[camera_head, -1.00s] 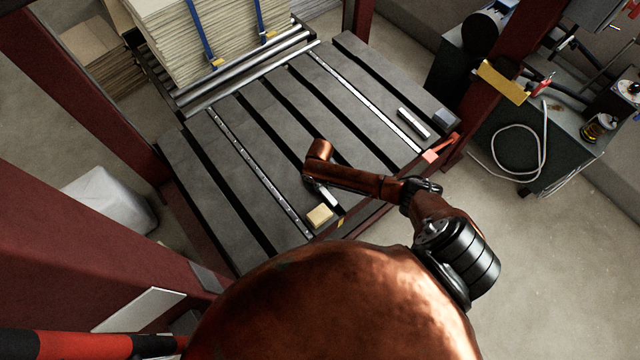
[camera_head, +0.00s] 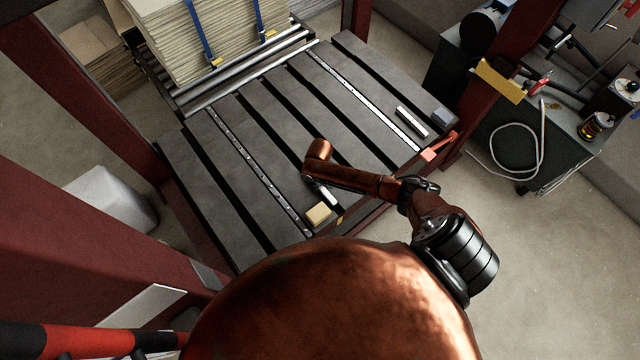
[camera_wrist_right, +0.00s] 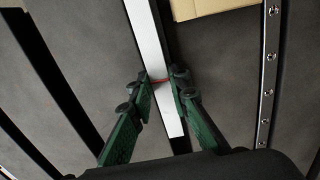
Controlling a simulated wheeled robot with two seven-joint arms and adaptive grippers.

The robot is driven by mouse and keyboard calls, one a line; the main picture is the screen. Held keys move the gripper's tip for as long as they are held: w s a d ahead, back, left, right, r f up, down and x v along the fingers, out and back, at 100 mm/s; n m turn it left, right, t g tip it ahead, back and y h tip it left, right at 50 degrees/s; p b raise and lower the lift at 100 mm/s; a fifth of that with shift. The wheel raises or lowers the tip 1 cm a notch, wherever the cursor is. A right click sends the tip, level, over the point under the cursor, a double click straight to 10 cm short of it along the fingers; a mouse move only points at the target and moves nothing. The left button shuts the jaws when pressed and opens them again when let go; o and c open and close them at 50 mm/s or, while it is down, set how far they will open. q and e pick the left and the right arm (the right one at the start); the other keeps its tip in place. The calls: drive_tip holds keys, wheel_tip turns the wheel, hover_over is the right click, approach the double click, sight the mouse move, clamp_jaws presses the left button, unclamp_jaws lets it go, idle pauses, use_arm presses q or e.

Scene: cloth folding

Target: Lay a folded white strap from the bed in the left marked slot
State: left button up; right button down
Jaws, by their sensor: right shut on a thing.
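My right gripper (camera_head: 322,188) hangs over the front part of the grey slotted bed (camera_head: 215,195), mostly hidden by its own arm in the head view. In the right wrist view its green-sided fingers (camera_wrist_right: 161,92) are shut on a long narrow white strap (camera_wrist_right: 146,42), one finger on each side. A thin red mark shows between the fingertips. The strap lies along a dark slot (camera_wrist_right: 163,25); I cannot tell whether it is in it or above it. A small part of the strap shows in the head view (camera_head: 331,199). My left gripper is out of view.
A beige block (camera_head: 318,213) sits just left of the gripper. Two studded metal rails (camera_head: 250,163) run along the bed. A pale-topped bar (camera_head: 411,122) and a small grey block (camera_head: 443,117) lie near the right edge.

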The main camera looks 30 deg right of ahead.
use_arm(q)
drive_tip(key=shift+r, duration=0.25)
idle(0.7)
use_arm(e)
drive_tip(key=c, duration=1.7)
unclamp_jaws()
drive_tip(key=shift+c, duration=0.2)
use_arm(q)
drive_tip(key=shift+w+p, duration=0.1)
drive_tip(key=shift+p, duration=0.2)
use_arm(e)
drive_tip(key=shift+r+p, duration=3.9)
drive_tip(key=shift+r, duration=0.1)
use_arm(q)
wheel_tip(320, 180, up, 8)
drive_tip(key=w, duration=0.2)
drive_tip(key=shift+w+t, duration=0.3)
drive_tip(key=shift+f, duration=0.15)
